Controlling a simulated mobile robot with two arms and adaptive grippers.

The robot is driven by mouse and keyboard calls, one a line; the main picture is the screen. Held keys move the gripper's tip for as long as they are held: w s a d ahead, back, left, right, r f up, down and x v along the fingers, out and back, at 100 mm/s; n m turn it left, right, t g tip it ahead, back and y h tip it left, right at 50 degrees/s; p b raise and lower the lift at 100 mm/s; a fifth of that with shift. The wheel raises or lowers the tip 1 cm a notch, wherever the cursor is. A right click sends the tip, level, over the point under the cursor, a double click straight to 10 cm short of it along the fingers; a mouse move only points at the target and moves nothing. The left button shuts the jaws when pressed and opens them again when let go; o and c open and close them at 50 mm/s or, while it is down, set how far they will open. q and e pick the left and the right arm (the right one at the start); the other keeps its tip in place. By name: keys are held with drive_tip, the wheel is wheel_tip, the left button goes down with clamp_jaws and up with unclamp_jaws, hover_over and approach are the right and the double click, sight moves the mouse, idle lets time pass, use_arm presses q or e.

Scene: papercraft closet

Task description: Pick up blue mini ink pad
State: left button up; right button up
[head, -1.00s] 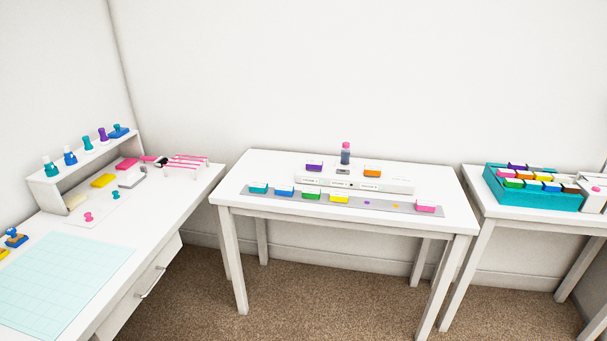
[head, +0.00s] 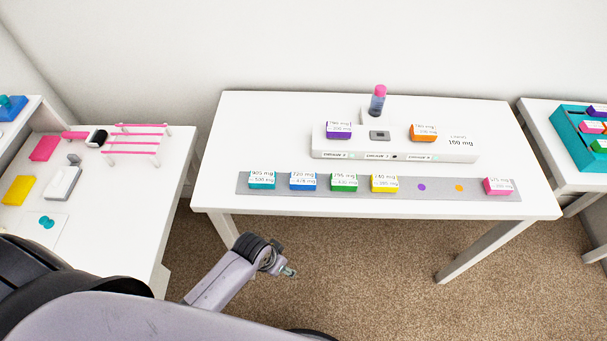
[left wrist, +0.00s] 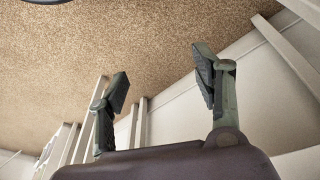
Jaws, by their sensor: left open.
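The blue mini ink pad (head: 303,182) sits on a grey strip (head: 400,193) near the front of the middle table, second from the left, between a teal pad (head: 262,181) and a green pad (head: 344,183). It has a white labelled top. My left gripper (left wrist: 160,82) is open and empty in the left wrist view, its two fingers spread above carpet and table legs. In the head view my left arm comes in from the lower left and ends in front of the table, apart from the pad. The pad is not in the left wrist view. My right gripper is not in view.
A yellow pad (head: 385,184) and pink pad (head: 498,186) share the strip. Behind it, a white scale (head: 330,153) carries purple (head: 339,130) and orange (head: 423,133) pads; a bottle (head: 378,101) stands behind. Side tables hold craft items and a teal tray (head: 563,130).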

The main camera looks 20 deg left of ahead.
use_arm(q)
drive_tip(key=w+d+r+m+h+p, duration=0.1)
drive_tip(key=w+d+r+m, duration=0.25)
drive_tip(key=r, duration=0.75)
drive_tip(key=w+d+r+m+h+p, duration=0.1)
drive_tip(key=w+d+r+m, duration=0.2)
drive_tip(key=r, duration=0.8)
drive_tip(key=w+a+r+m+g+y, duration=0.1)
drive_tip(key=w+a+r+m+y, duration=0.15)
drive_tip(key=w+r, duration=0.4)
drive_tip(key=w+a+r+m+g+y, duration=0.1)
drive_tip(key=w+a+r+m+g, duration=0.15)
drive_tip(key=w+r, duration=0.4)
drive_tip(key=p, duration=0.2)
hover_over(303, 178)
drive_tip(key=shift+t, duration=0.45)
drive_tip(key=f, duration=1)
drive_tip(key=shift+a+f, duration=0.25)
drive_tip(key=shift+f, duration=0.1)
drive_tip(key=f, duration=0.1)
drive_tip(key=f+p, duration=0.1)
drive_tip(key=f, duration=0.2)
drive_tip(key=shift+s+d+p, duration=0.1)
drive_tip(key=shift+d+p, duration=0.2)
drive_tip(key=shift+p, duration=0.05)
drive_tip(key=shift+f, duration=0.6)
